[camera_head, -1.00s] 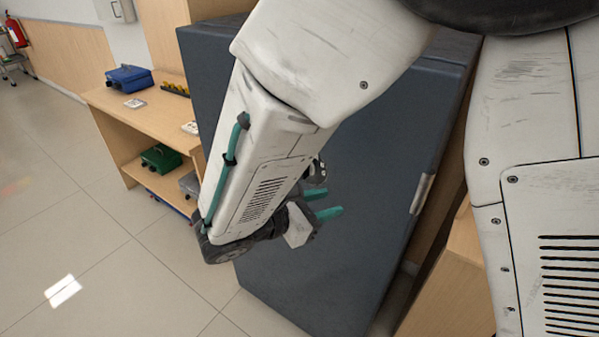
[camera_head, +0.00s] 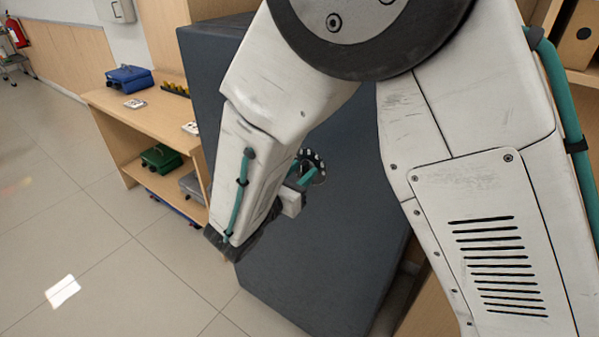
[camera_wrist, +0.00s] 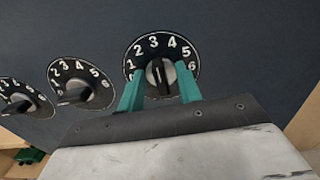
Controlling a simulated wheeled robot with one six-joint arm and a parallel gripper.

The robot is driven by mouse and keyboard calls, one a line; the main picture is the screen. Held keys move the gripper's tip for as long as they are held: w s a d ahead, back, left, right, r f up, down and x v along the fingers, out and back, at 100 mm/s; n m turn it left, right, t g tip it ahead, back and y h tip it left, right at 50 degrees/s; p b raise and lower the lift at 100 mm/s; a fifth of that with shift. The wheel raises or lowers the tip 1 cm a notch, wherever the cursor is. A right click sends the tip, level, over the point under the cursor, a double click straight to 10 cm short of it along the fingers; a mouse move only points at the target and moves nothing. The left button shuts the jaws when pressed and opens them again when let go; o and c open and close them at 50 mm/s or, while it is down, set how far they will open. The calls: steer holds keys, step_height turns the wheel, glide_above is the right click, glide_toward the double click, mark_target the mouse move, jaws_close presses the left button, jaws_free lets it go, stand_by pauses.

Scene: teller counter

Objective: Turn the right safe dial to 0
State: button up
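The right safe dial (camera_wrist: 158,53) is a black round dial with white numbers and a metal knob on the dark safe door. Its knob's light mark points up, roughly at the 3. My gripper (camera_wrist: 160,69) is open, its teal fingers at the left and right of that knob; whether either touches it I cannot tell. In the head view the right dial (camera_head: 317,159) shows partly beside my gripper (camera_head: 306,172), at the front of the dark safe (camera_head: 300,270).
Two similar dials, the middle one (camera_wrist: 80,68) and the left one (camera_wrist: 12,88), sit to the left on the safe door. A wooden shelf unit (camera_head: 120,110) with a blue cash box (camera_head: 129,77) and a green box (camera_head: 161,157) stands left of the safe. The floor at left is clear.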

jaws_close()
steer(key=shift+n, duration=0.3)
steer(key=n, duration=0.4)
steer(key=shift+w+a, duration=0.1)
steer(key=n, duration=0.9)
steer(key=shift+w+a+f, duration=0.1)
steer(key=shift+a+f, duration=0.05)
steer(key=shift+f, duration=0.05)
steer(key=shift+f+n, duration=0.1)
steer(key=shift+n, duration=2)
